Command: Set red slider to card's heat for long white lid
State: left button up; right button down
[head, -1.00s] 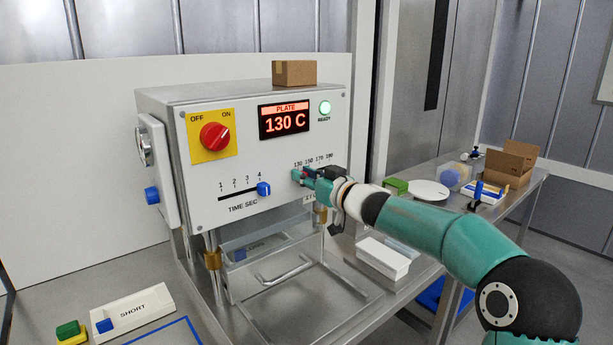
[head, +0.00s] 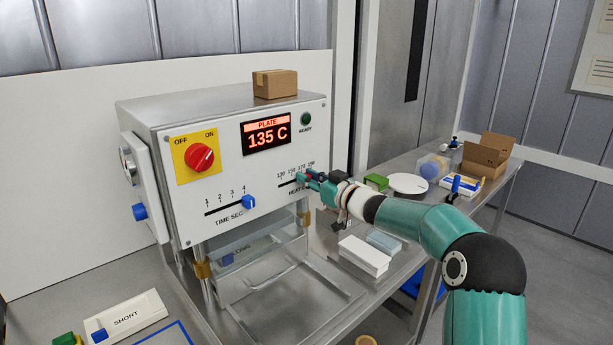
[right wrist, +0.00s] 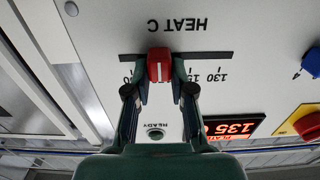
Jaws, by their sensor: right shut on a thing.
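My right gripper (right wrist: 160,82) is shut on the red slider (right wrist: 158,58) in the HEAT C slot (right wrist: 208,56). The right wrist view is upside down; the slider stands past 150, at about the 170 mark, whose label is hidden by the gripper. In the head view my right gripper (head: 306,178) covers most of the slider. The plate display (head: 267,134) reads 135 C. The READY lamp (head: 306,119) is dark. Long white pieces (head: 363,256) lie on the bench right of the press. My left gripper is out of view.
The press also has a red OFF/ON knob (head: 199,158) and a blue TIME SEC slider (head: 249,202) at about 4. A cardboard box (head: 274,84) sits on top. A white SHORT block (head: 126,318) lies front left. A wall notice (head: 592,55) is unreadable here.

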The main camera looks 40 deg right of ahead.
jog(key=c, duration=1)
grip_release()
jog(key=s, duration=1.2)
jog(key=shift+d, duration=0.4)
